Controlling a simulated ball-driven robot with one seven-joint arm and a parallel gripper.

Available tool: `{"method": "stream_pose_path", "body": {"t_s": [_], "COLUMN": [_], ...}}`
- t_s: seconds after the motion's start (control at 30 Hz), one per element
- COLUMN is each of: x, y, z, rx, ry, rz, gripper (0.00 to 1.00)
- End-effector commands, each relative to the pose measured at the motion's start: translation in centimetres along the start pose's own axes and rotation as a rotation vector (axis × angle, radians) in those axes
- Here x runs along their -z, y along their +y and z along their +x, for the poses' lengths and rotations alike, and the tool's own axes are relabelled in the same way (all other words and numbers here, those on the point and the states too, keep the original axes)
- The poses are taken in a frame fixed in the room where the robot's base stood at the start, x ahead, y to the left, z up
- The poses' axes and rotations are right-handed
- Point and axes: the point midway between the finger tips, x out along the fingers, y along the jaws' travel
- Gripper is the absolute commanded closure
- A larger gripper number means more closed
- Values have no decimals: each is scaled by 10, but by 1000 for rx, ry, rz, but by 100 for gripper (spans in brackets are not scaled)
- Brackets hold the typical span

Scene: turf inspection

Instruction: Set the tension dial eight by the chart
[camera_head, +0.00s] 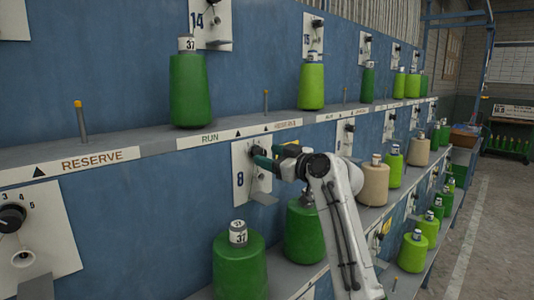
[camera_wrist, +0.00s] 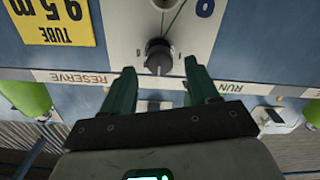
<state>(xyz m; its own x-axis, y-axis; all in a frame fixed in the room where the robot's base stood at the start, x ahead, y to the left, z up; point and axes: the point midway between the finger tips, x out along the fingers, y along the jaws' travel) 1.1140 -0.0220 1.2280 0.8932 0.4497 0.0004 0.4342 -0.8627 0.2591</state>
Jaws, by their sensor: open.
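The tension dial eight is a dark round knob (camera_wrist: 158,57) on a pale plate (camera_head: 239,181) marked 8, on the blue panel. The wrist view shows its markings upside down. My gripper (camera_head: 264,157) is at this plate, its green fingers pointing at the knob. In the wrist view my gripper (camera_wrist: 160,68) is open, one finger on each side of the knob, with gaps visible. I cannot tell the knob's setting. A gridded white board (camera_head: 514,62) hangs at the far right; its writing is too small to read.
Green yarn cones (camera_head: 239,268) stand below the plate. A ledge (camera_head: 100,161) labelled RESERVE and RUN runs above it, carrying more cones (camera_head: 190,90) and an upright peg (camera_head: 81,122). A yellow tube label (camera_wrist: 50,22) is beside the plate. The aisle floor (camera_head: 490,225) at right is clear.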

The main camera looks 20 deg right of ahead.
Motion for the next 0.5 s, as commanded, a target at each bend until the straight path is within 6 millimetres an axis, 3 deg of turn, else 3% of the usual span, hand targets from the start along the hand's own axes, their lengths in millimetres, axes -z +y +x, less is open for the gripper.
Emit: {"method": "stream_pose_path", "body": {"t_s": [0.2,0.5], "x": [0,-1], "y": [0,0], "z": [16,18], "rx": [0,0], "ry": [-1,-1], "rz": [0,0], "gripper": [41,41]}}
